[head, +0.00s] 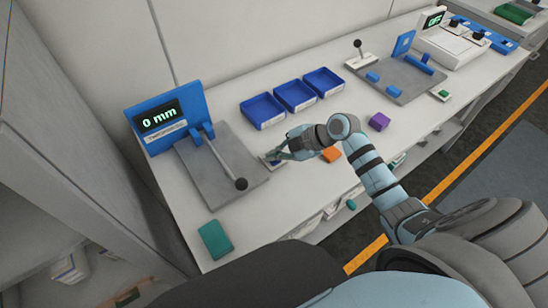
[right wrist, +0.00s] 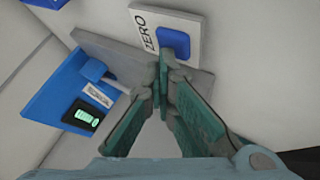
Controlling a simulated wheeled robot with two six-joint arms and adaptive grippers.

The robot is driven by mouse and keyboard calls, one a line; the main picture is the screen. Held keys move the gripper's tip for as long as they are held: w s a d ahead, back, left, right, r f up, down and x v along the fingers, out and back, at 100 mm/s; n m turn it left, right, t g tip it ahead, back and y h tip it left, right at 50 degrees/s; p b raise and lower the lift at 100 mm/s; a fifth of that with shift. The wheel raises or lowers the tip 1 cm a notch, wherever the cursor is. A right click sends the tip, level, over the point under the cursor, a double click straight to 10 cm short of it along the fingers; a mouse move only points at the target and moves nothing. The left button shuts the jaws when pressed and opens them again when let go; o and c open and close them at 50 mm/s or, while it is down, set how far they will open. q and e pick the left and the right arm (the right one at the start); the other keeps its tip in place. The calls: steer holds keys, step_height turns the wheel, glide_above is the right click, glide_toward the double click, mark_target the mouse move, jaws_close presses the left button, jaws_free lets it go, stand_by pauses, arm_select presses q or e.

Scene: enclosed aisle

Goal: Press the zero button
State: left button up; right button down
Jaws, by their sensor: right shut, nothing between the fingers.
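The zero button is a blue rounded square (right wrist: 175,43) on a white plate marked ZERO (right wrist: 150,22) in the right wrist view. In the head view my right gripper (head: 274,157) mostly covers it, beside the grey base plate of the gauge. The right gripper's teal fingers (right wrist: 163,68) are shut with nothing between them. Their tips overlap the plate's lower edge beside the button; I cannot tell whether they touch. The gauge's blue display (head: 158,117) reads 0 mm. My left gripper is not in view.
A lever with a black knob (head: 240,184) rises over the grey base plate (head: 205,185). Blue bins (head: 263,111) stand behind. A teal block (head: 215,240), an orange block (head: 331,155) and a purple block (head: 379,122) lie on the white bench. A second fixture (head: 402,85) stands farther right.

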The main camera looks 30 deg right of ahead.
mark_target(274, 162)
steer(key=shift+r+p, duration=0.75)
steer(key=shift+r, duration=0.2)
step_height(274, 162, up, 5)
steer(key=p, duration=0.4)
stand_by(0.6)
